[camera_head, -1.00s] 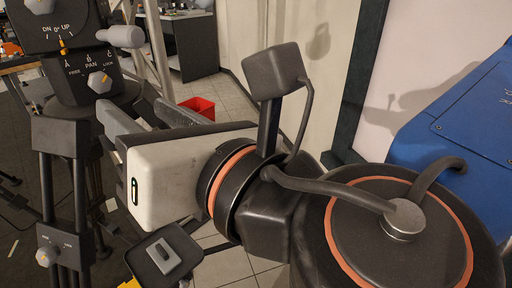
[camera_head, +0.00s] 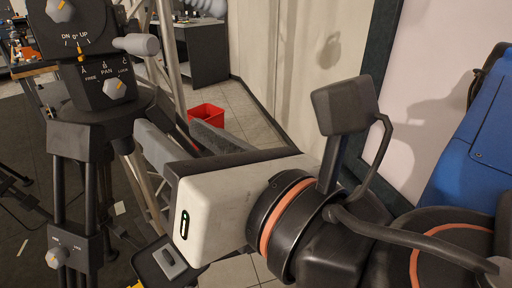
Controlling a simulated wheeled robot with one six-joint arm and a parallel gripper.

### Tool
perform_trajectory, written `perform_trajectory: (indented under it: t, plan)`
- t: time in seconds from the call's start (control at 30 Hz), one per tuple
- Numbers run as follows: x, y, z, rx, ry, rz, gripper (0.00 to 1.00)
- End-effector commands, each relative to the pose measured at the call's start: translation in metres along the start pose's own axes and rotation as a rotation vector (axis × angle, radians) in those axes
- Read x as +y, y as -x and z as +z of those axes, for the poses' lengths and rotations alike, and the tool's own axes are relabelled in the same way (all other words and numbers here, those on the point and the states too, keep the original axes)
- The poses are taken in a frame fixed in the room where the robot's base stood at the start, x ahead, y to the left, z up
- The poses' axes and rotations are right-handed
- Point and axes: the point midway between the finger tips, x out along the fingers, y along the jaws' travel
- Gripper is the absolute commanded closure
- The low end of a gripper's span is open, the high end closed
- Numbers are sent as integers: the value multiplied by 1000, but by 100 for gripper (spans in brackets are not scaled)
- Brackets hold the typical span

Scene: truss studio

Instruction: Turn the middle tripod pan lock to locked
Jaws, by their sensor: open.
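The tripod stands at the left with its dark head at the top left. Its pan block (camera_head: 100,101) is marked FREE, PAN and LOCK, with letters A, B and C above. The grey pan lock knob (camera_head: 117,89) is on the front of this block; its orange pointer aims up and to the right, toward the LOCK side, but the exact setting is hard to read. My gripper (camera_head: 178,140) is open and empty, to the right of and slightly below the knob, apart from it. Its fingers point up and to the left.
Above the pan block is a tilt dial (camera_head: 68,22) with a grey knob, and a grey handle (camera_head: 136,45) sticks out to the right. Another knob (camera_head: 57,258) sits lower on the tripod. A red bin (camera_head: 206,112) stands on the floor behind. A blue case (camera_head: 478,150) is at the right.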

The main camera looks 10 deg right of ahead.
Motion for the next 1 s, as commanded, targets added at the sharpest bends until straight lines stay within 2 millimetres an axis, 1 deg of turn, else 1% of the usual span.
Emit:
perform_trajectory:
  t: [0.27, 0.6, 1.0]
  plan:
    - [-23, -13, -9, 30, -43, -76, 56]
    - [-60, -29, -22, 72, -118, -193, 56]
    - [-103, -41, -38, 112, -223, -331, 56]
